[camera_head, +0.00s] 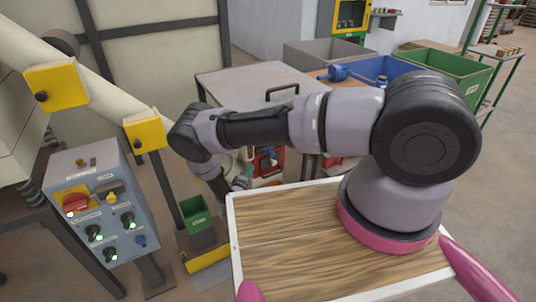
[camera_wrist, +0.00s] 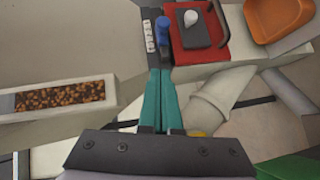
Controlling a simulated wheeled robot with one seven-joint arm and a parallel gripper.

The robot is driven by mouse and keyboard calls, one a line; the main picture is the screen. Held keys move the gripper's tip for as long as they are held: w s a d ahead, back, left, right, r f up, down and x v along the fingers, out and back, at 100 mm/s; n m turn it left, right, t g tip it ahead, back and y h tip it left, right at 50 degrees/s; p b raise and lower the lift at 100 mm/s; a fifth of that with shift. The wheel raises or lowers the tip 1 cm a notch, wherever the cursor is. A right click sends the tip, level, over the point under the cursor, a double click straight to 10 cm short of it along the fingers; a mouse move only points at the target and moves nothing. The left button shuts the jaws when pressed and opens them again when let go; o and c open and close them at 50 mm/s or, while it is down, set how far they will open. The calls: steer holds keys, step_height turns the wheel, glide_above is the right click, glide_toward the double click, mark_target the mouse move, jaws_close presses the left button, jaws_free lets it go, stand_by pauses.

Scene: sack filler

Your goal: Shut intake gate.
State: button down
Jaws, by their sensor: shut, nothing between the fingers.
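My gripper (camera_wrist: 160,72) is shut with its two teal fingers together and nothing between them. In the wrist view its tips are just below a small blue knob or tab (camera_wrist: 163,28) on a dark strip with white marks. A red plate (camera_wrist: 214,54) with a dark block and a pale knob (camera_wrist: 191,18) lies just right of the tips. I cannot tell for sure which of these parts is the intake gate, or whether it touches the fingers. In the head view my arm reaches down left; the gripper is mostly hidden, and red parts (camera_head: 268,158) show behind the arm.
A window of brown pellets (camera_wrist: 60,95) is left of the fingers, and an orange tray (camera_wrist: 280,18) is upper right. In the head view, a control box (camera_head: 98,200) with a red switch and lit buttons stands left. A green bin (camera_head: 196,213) stands low beside my gripper. Crates (camera_head: 450,72) stand behind.

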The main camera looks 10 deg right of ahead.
steer(key=shift+w+d+f, duration=0.15)
steer(key=shift+w+d, duration=0.05)
steer(key=shift+w, duration=0.3)
steer(key=shift+d, duration=0.1)
steer(key=s+d+x, duration=0.1)
steer(key=d+x, duration=0.1)
steer(key=x, duration=1.1)
steer(key=shift+s+f, duration=0.15)
steer(key=shift+f, duration=0.05)
steer(key=shift+d, duration=0.15)
steer(key=w+d, duration=0.2)
steer(key=d, duration=0.4)
steer(key=shift+d, duration=0.15)
